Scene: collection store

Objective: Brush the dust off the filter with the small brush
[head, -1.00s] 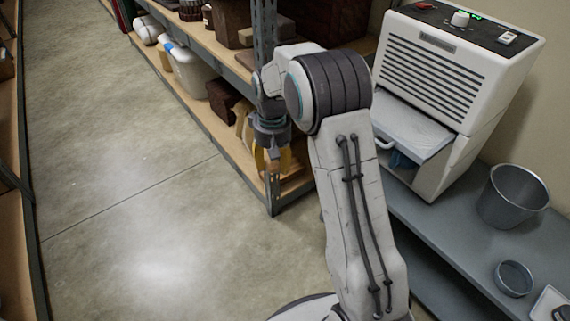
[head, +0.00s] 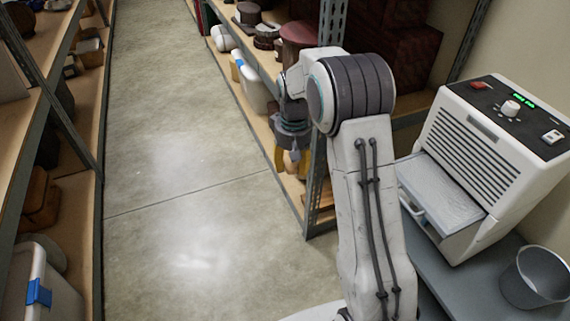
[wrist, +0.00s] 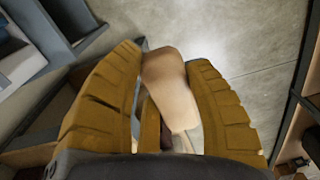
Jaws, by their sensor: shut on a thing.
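My gripper (wrist: 170,100) has yellow fingers, shut on a pale, tan, block-like thing with a thin stem, which seems to be the small brush (wrist: 170,82). Its bristles cannot be made out for sure. In the head view my gripper (head: 293,158) hangs over the aisle beside the shelf post, left of the machine and well apart from it. The white machine (head: 490,165) stands at the right with a vented front and a tray pulled out. A flat, grey-white panel, likely the filter (head: 445,183), lies in that tray. Dust on it is too fine to tell.
A metal bucket (head: 535,278) stands on the grey bench (head: 465,285) below the machine. A shelf with a metal post (head: 322,190) stands close by my gripper. Another loaded shelf (head: 85,215) lines the left. The concrete aisle (head: 170,160) between is clear.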

